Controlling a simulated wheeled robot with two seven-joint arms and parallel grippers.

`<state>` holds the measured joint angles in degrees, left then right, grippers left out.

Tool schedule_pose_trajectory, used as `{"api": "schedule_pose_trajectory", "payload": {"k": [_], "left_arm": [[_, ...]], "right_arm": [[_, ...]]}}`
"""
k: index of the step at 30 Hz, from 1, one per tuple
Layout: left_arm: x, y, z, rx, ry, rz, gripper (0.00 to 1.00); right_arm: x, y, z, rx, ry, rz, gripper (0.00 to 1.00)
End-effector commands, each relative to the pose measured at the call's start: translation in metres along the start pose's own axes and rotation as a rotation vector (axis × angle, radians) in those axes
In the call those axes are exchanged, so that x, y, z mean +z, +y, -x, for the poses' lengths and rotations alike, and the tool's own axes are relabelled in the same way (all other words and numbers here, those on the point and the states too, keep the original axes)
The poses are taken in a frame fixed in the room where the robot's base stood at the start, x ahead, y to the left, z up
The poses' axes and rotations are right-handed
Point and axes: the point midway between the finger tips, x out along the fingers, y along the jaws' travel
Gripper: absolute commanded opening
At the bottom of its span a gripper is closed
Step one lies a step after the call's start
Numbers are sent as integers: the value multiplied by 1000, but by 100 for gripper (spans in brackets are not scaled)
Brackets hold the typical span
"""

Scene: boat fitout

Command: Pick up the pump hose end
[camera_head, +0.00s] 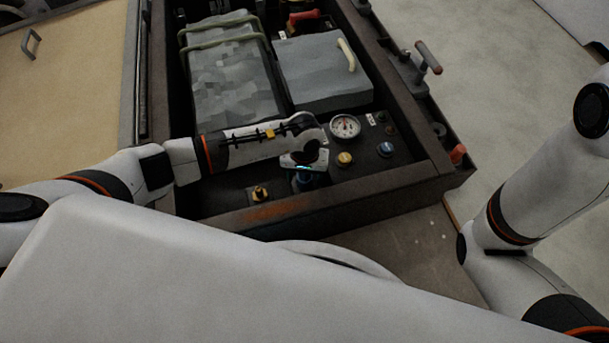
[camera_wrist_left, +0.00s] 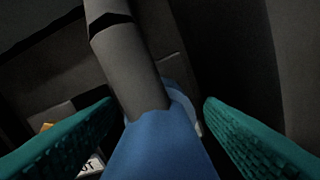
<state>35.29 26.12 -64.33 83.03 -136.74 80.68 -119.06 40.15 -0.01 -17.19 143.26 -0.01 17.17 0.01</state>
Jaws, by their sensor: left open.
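The pump hose end shows in the left wrist view as a blue cuff (camera_wrist_left: 160,148) with a grey tube (camera_wrist_left: 130,72) leading away from it. It lies between the two green finger pads of my left gripper (camera_wrist_left: 158,104), with a visible gap on each side. My left gripper (camera_head: 304,164) is open over the front part of the dark engine bay in the head view. A small dark blue part (camera_head: 305,182) shows just below it; the rest is hidden by the gripper. My right arm shows at the right, but its gripper is out of view.
A dark panel with a round gauge (camera_head: 345,126), a yellow cap (camera_head: 344,159) and a blue cap (camera_head: 385,149) is right of the gripper. A grey box (camera_head: 322,70) stands behind. The bay's front wall (camera_head: 300,215) is close. A yellow fitting (camera_head: 260,193) is left.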

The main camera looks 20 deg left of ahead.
Motion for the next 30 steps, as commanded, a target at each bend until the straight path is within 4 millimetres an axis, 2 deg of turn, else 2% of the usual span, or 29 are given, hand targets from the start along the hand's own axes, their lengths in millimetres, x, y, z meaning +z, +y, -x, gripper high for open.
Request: {"api": "schedule_pose_trajectory", "payload": {"k": [2,11,17,20,29,30], "left_arm": [[0,0,1,0,0,0,61],[0,0,1,0,0,1,12],[0,0,2,0,0,1,12],[1,0,9,-1,-1,1,12],[1,0,66,-1,-3,0,12],[1,0,72,0,-2,-1,12]], "right_arm": [[0,0,-1,0,0,0,36],[0,0,-1,1,-1,0,36],[0,0,-1,1,-1,0,36],[-2,-1,-6,1,-1,0,36],[-14,-9,-44,1,-5,0,36],[-21,-11,-37,-8,22,-2,36]]}}
